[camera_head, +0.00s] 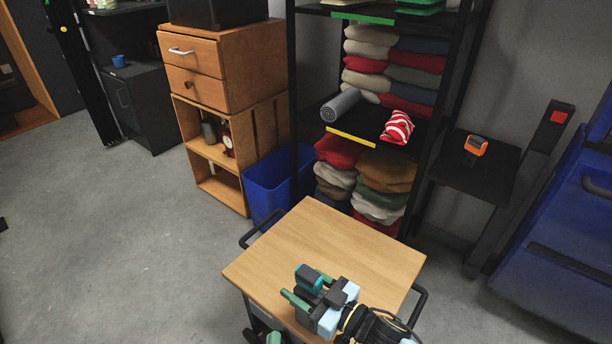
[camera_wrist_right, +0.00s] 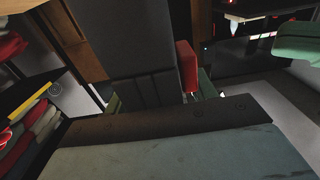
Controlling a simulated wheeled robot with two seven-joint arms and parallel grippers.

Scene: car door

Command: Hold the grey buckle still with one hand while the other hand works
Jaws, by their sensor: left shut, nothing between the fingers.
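The grey buckle shows in the right wrist view as a dark grey block (camera_wrist_right: 125,42) with a red part at its side. In the head view its dark body (camera_head: 306,273) shows at the front of my right gripper (camera_head: 309,286), above the wooden cart top. The green fingers of my right gripper lie on either side of it, shut on it. My left gripper (camera_head: 270,338) is lower, at the bottom edge near the cart's front. Only its green tip and dark parts show, and it is shut and empty. A green finger (camera_wrist_right: 298,44) shows at the right of the wrist view.
The wooden cart top (camera_head: 320,232) is bare beyond my grippers, with black handles at its sides. A shelf of folded cloths and a blue bin (camera_head: 268,185) stand behind. An orange device (camera_head: 476,145) lies on a black stand (camera_head: 500,172). A blue car door (camera_head: 565,225) is at right.

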